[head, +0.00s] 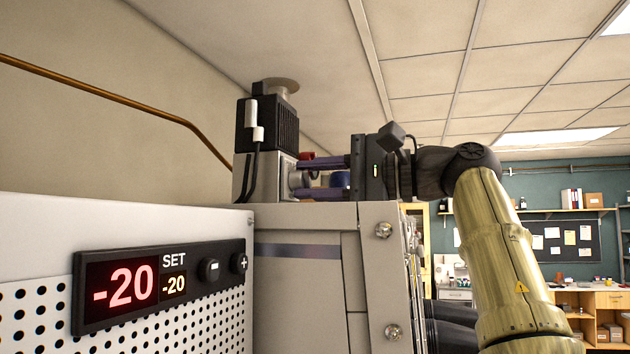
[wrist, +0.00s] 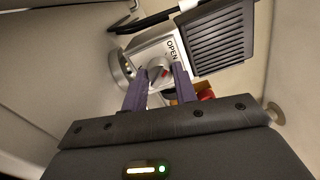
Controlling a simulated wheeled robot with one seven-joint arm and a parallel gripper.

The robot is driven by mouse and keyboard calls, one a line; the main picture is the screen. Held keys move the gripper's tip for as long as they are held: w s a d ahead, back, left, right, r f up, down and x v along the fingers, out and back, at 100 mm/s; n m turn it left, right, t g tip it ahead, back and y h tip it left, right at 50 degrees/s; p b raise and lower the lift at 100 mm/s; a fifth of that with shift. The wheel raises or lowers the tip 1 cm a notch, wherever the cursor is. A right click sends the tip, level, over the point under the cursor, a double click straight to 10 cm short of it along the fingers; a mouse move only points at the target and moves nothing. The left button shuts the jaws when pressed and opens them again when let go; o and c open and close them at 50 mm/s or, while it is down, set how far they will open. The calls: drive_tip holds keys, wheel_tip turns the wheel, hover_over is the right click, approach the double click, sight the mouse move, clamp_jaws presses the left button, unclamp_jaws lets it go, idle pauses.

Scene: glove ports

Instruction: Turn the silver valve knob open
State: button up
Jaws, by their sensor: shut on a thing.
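The silver valve knob (wrist: 157,71) is on the front of a grey valve body (wrist: 150,48) printed "OPEN", with a small red mark on the knob. In the head view the knob (head: 297,180) shows from the side, partly hidden by my fingers. My gripper (head: 304,178) reaches in from the right, its two purple fingers level, one above the other. In the wrist view my gripper (wrist: 158,73) has one finger on each side of the knob and is shut on it. How far the knob is turned is hard to tell.
A black finned housing (head: 268,124) with a cable tops the valve body. A cabinet (head: 300,225) stands below. A perforated panel with a red "-20" display (head: 122,287) is at the left.

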drive_tip(key=shift+w+f+n, duration=0.1)
drive_tip(key=shift+f+n, duration=0.05)
drive_tip(key=shift+n, duration=1.05)
idle(0.9)
drive_tip(key=o, duration=1)
drive_tip(key=shift+s, duration=0.2)
drive_tip(key=v, duration=1.7)
drive_tip(key=shift+d+p, duration=0.25)
drive_tip(key=shift+p, duration=0.1)
drive_tip(key=shift+a, duration=0.1)
